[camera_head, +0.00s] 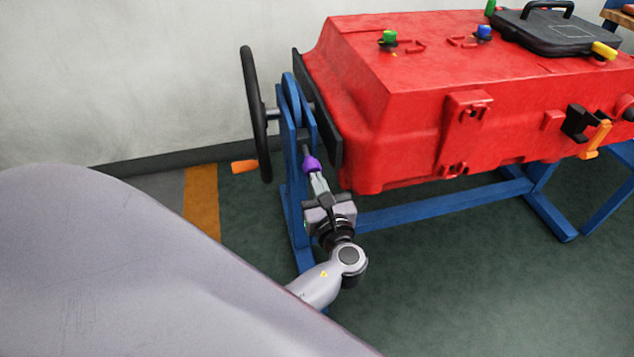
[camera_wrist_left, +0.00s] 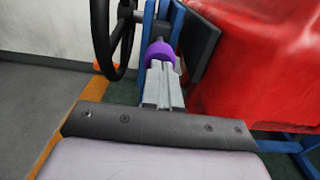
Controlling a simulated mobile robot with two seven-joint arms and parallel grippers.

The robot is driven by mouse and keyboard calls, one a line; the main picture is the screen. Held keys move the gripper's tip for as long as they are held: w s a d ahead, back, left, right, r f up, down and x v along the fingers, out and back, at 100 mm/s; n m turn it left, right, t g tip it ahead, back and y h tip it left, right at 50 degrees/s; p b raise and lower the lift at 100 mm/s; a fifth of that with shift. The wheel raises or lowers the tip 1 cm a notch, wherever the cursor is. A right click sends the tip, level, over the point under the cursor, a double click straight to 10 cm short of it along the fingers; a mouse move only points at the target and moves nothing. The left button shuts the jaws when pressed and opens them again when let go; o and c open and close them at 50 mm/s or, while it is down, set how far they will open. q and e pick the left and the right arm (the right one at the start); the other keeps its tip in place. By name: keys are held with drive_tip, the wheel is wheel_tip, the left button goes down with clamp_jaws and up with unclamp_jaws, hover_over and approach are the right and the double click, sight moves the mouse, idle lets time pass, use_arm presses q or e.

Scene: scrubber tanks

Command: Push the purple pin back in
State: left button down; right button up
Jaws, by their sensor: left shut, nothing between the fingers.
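The purple pin (camera_head: 311,163) sits at the blue stand's upright, below the tank's pivot, with a thin grey shaft running up from its purple head. It also shows in the left wrist view (camera_wrist_left: 160,53), straight in front of the fingers. My left gripper (camera_head: 316,179) is shut and empty, its fingertips right at the purple head, pointing up at it. In the wrist view the closed fingertips (camera_wrist_left: 161,66) overlap the lower edge of the head; they look to be touching it or very close. How deep the pin sits is hard to tell. My right gripper is not in view.
The red tank (camera_head: 400,110) hangs on a blue frame (camera_head: 440,207) to the right. A black handwheel (camera_head: 254,115) with an orange handle (camera_head: 244,166) stands left of the pin. Several coloured caps and a black lid (camera_head: 556,33) are on top. Open floor lies below.

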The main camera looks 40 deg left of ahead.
sight(312, 167)
use_arm(q)
drive_tip(key=x, duration=0.4)
drive_tip(key=shift+w+a, duration=0.15)
drive_tip(key=shift+w+a+r, duration=0.1)
drive_tip(key=shift+a+r, duration=0.1)
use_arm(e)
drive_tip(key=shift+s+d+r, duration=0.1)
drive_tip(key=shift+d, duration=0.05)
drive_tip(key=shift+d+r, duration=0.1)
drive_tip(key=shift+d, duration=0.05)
